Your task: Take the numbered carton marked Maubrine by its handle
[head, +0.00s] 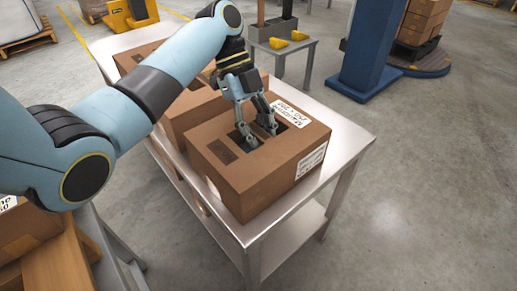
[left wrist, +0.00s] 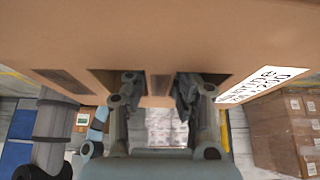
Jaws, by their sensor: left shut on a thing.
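The brown Maubrine carton (head: 250,185) sits at the near end of a steel table. A white label (head: 291,114) on its top carries handwriting that appears to read Maubrine; its number is too small to read surely. My left gripper (head: 260,134) points down into the dark openings in the carton's top. In the left wrist view, the two fingers of the gripper (left wrist: 159,90) reach into two slots, one on each side of a narrow cardboard strip (left wrist: 160,84), the handle. They are shut on that strip; the fingertips are partly hidden inside. My right gripper is not in view.
The steel table (head: 345,140) holds more brown cartons behind, partly hidden by my left arm. A labelled carton (head: 30,230) stands at lower left. A blue column (head: 366,50) and a pallet of cartons (head: 424,20) stand at the back right. The floor at right is clear.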

